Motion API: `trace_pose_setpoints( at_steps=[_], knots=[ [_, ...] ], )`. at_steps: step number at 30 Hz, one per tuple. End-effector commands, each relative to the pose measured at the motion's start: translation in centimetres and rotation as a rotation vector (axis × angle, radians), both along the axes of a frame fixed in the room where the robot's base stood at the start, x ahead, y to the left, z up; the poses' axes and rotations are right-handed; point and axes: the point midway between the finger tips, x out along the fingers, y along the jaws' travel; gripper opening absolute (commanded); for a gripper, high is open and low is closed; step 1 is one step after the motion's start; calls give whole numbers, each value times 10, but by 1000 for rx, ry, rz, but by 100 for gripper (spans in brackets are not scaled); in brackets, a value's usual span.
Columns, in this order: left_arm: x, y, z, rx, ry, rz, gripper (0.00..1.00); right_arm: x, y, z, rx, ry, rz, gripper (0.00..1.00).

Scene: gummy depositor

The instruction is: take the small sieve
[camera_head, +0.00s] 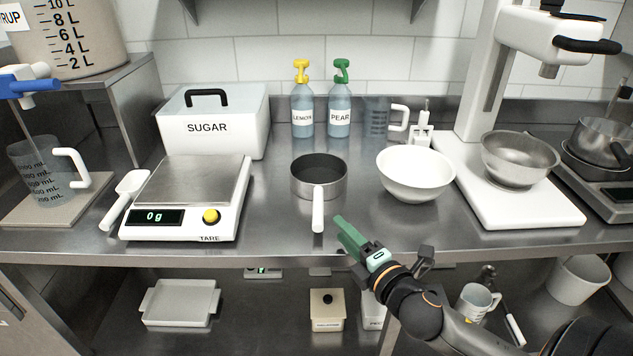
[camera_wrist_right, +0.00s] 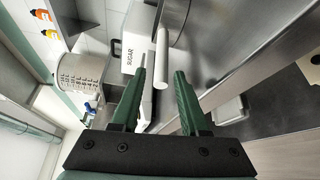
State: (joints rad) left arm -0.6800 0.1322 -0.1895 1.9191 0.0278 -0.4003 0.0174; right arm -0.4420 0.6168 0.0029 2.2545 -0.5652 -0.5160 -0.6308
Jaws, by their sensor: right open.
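A small round metal vessel (camera_head: 318,170) with a dark inside and a white handle (camera_head: 318,208) stands on the steel counter, its handle pointing to the front edge. I cannot tell whether it is the small sieve; no mesh shows clearly. My right gripper (camera_head: 345,226) is just right of the handle's end, near the counter's front edge, and is empty. My left gripper is not in view.
A scale (camera_head: 180,222) stands left of the vessel and a white bowl (camera_head: 415,180) right of it. Behind are the sugar box (camera_head: 210,140) and two bottles (camera_head: 303,110). A white stand (camera_head: 510,200) holds a steel bowl. A lower shelf carries a tray (camera_head: 180,303).

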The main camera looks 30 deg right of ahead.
Motion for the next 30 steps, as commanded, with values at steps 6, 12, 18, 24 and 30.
trace_pose_setpoints(
  at_steps=[6,12,18,24,30],
  knots=[
    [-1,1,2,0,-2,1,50,32,-3,-2,-1,-2,-1,44],
    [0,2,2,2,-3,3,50,47,-4,-4,1,0,0,44],
    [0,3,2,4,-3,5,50,59,-7,-6,0,-1,-1,44],
    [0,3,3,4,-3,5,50,85,-10,-10,1,-1,0,44],
    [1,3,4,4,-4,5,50,99,-11,-12,1,1,1,44]
  ],
)
